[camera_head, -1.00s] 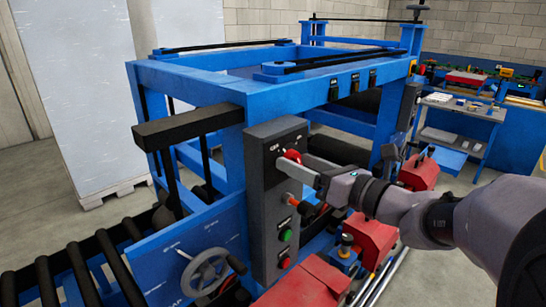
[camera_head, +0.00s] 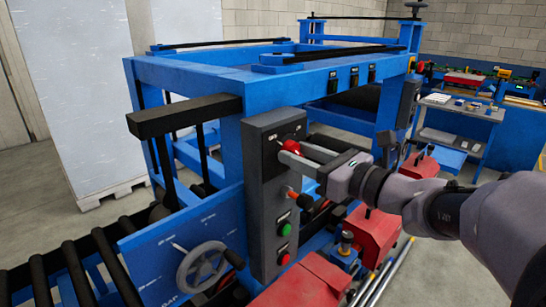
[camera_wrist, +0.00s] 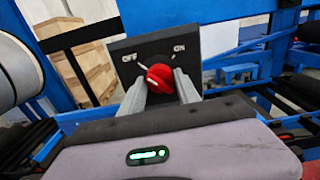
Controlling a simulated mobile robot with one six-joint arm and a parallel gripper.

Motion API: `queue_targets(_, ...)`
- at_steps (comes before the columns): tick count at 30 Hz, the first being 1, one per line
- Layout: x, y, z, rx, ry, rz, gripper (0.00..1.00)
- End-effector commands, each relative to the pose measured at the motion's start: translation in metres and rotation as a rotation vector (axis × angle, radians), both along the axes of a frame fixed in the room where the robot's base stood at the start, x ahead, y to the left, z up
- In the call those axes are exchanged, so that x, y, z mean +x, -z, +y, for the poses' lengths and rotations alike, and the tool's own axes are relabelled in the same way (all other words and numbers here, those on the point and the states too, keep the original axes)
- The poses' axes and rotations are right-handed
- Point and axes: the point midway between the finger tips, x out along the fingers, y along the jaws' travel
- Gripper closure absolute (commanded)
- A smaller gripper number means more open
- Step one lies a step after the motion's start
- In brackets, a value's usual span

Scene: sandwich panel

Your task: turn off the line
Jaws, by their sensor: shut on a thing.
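The line's control box (camera_head: 262,200) is a dark grey upright panel on the blue machine frame. Near its top is a red rotary knob (camera_head: 291,145). My gripper (camera_head: 293,153) reaches in from the right and is shut on this knob. In the wrist view the red knob (camera_wrist: 160,76) sits between the two grey fingers, in front of a dark plate (camera_wrist: 165,50) marked OFF at left and ON at right. A short light mark shows beside the knob on the OFF side. The fingers hide part of the knob's sides.
Lower on the box are an orange-red switch (camera_head: 301,198), a green button (camera_head: 285,230) and a red button (camera_head: 284,258). A grey handwheel (camera_head: 202,266) is at lower left. Red machine blocks (camera_head: 372,236) lie below my arm. Rollers (camera_head: 72,267) run at left.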

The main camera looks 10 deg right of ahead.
Motion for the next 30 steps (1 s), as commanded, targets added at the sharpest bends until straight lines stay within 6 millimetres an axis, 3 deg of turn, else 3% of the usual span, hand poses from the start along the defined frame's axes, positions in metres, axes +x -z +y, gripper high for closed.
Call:
queue_targets(3, 0.0, -0.001, 0.0, -0.001, 0.0, 0.002, 1.0)
queue_targets(4, 0.0, -0.001, 0.0, -0.001, 0.0, 0.002, 0.6)
queue_targets(7, 0.0, -0.001, 0.0, 0.0, 0.0, 0.001, 0.4)
queue_targets(16, 0.0, 0.0, -0.001, 0.001, 0.0, 0.002, 0.4)
queue_targets(20, -0.01, -0.001, -0.009, 0.001, 0.003, 0.003, 0.4)
queue_targets(30, -0.094, -0.001, -0.071, 0.002, 0.01, 0.004, 0.4)
